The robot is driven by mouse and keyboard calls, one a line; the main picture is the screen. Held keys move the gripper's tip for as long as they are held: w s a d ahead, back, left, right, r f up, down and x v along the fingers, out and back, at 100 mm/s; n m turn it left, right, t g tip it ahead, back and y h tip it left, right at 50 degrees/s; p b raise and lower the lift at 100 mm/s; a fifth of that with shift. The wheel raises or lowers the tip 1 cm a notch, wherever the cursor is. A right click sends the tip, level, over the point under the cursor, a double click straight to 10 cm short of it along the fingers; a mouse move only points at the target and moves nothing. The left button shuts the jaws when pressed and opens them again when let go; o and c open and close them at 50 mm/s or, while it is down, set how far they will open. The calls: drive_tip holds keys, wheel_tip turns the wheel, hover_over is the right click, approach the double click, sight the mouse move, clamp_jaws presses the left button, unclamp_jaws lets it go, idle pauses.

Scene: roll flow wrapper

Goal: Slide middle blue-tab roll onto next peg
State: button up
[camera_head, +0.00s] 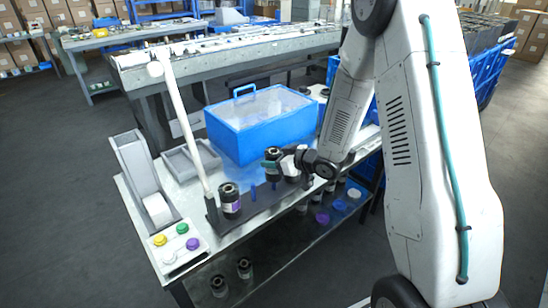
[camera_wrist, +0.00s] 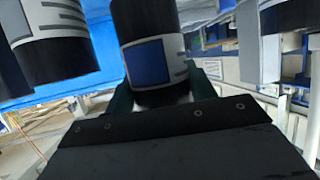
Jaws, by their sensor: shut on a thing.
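A black roll with a white label and a blue patch (camera_wrist: 148,62) stands between the teal fingertips of my gripper (camera_wrist: 165,95) in the wrist view. My gripper (camera_head: 272,164) is shut on this roll, seen in the head view as a dark cylinder (camera_head: 272,153) above the right part of a black peg base (camera_head: 262,203). Blue pegs (camera_head: 253,191) stand bare on the base, left of the held roll. Whether the held roll is on a peg is hidden. A roll with a purple label patch (camera_head: 230,203) stands at the base's left end.
A blue case with a clear lid (camera_head: 262,120) stands behind the base. A white post (camera_head: 182,125) leans up at its left. A grey dispenser (camera_head: 145,180) and coloured buttons (camera_head: 182,228) are farther left. Another roll (camera_wrist: 52,45) stands close left in the wrist view.

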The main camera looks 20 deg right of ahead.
drive_tip(key=shift+f, duration=1.25)
drive_tip(key=o, duration=1.3)
drive_tip(key=shift+s, duration=0.1)
